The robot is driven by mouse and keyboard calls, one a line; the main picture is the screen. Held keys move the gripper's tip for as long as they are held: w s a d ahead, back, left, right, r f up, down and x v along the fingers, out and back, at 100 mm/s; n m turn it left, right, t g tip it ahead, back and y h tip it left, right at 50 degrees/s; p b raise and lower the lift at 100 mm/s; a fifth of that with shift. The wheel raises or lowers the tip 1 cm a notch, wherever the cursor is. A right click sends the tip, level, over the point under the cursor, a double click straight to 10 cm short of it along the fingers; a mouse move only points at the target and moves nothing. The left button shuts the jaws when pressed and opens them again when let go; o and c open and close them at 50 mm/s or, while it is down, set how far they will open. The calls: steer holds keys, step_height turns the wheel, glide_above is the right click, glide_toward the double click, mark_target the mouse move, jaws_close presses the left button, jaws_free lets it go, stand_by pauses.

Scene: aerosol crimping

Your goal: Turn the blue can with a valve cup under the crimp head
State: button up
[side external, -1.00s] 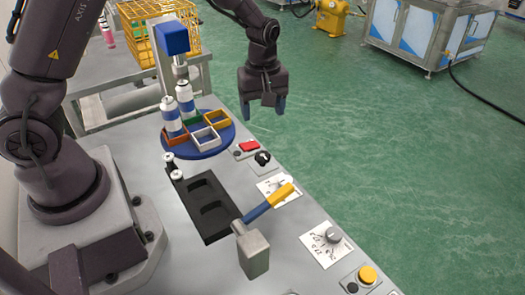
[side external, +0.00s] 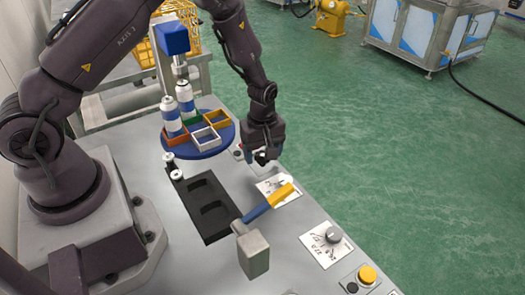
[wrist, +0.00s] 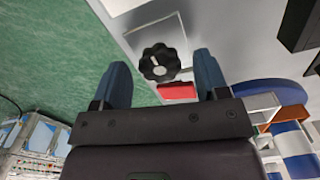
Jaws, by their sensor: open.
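A round blue turntable (side external: 205,152) carries orange-brown, green, white and yellow square frames. A white can with a blue band (side external: 171,120) stands upright at the orange-brown frame; a similar can (side external: 186,100) stands at the green one. I cannot tell which can bears a valve cup. The blue crimp head (side external: 173,40) is on a post behind, above the rear can. My gripper (side external: 263,158) is open and empty, pointing down over the black knob (wrist: 159,62), which shows between the fingertips in the wrist view. I cannot tell whether they touch it.
A red button (wrist: 177,91) is beside the knob. A mallet with a blue and yellow handle (side external: 268,204) lies in front. A black tray (side external: 205,205) has recesses. A yellow basket (side external: 140,45) stands behind.

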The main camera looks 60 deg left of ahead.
steer(key=shift+f, duration=0.1)
steer(key=c, duration=0.9)
steer(key=shift+c, duration=0.2)
steer(key=shift+m, duration=0.4)
steer(key=m, duration=0.3)
steer(key=shift+m, duration=0.4)
steer(key=m, duration=0.4)
steer(key=shift+m, duration=0.3)
steer(key=m, duration=0.8)
steer(key=shift+m, duration=0.4)
